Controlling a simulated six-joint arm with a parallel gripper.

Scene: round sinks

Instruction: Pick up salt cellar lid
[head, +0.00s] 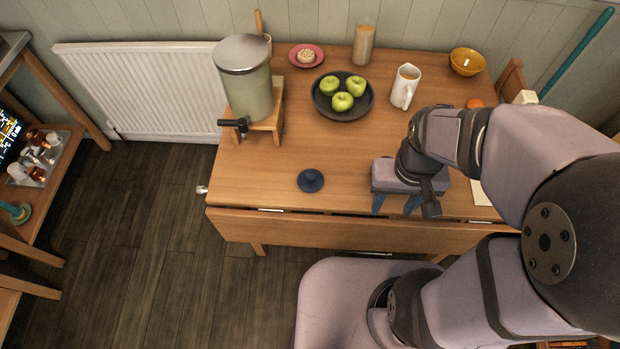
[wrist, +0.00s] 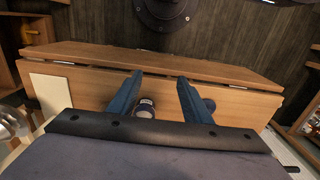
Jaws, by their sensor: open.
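A round dark blue lid with a small knob (head: 310,180) lies on the wooden table near its front edge, left of my gripper. My gripper (head: 395,206) is over the table's front part, with its blue fingers spread and pointing down. In the wrist view, my gripper (wrist: 158,80) is open. A small white and blue round object (wrist: 145,107) shows between the fingers, partly hidden by the gripper body; I cannot tell if it is the cellar. Nothing is held.
Behind stand a drink dispenser (head: 246,85) on a wooden stand, a dark bowl of green apples (head: 343,113), a white pitcher (head: 404,87), a tall glass (head: 363,43), a pink plate (head: 306,65) and a yellow bowl (head: 466,66). The tabletop around the lid is clear.

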